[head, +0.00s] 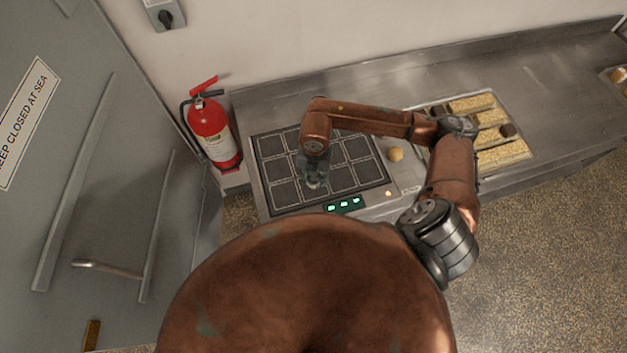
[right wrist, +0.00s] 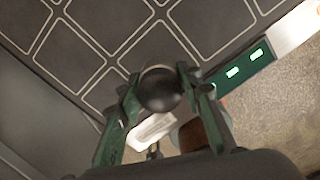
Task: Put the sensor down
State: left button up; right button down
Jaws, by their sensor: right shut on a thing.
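My right gripper (head: 313,182) is over the black gridded pad (head: 275,147) on the counter, near its front middle. In the right wrist view my right gripper (right wrist: 158,100) has its green fingers shut on a dark, round, shiny thing (right wrist: 161,90), which I take to be the sensor. The pad (right wrist: 105,25) shows behind it there. I cannot tell whether the sensor touches the pad. In the head view the gripper largely hides it. My left gripper is not in view.
Green lit displays (head: 343,204) line the pad's front edge. A round tan thing (head: 396,154) lies right of the pad. A tray (head: 527,152) with grainy bars stands farther right. A red fire extinguisher (head: 210,130) and a grey door (head: 75,150) are on the left.

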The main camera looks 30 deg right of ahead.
aim_at(313, 182)
notch_tip(313, 182, down, 3)
jog(key=shift+w+p, duration=0.1)
jog(key=shift+p, duration=0.55)
jog(key=shift+f, duration=0.25)
jog(key=shift+f, duration=0.1)
jog(key=c, duration=1.4)
grip_release()
jog(key=shift+o, duration=0.2)
jog(key=shift+r, duration=0.55)
notch_tip(313, 182, up, 11)
jog(key=shift+r+b, duration=0.1)
jog(key=shift+b, duration=1.1)
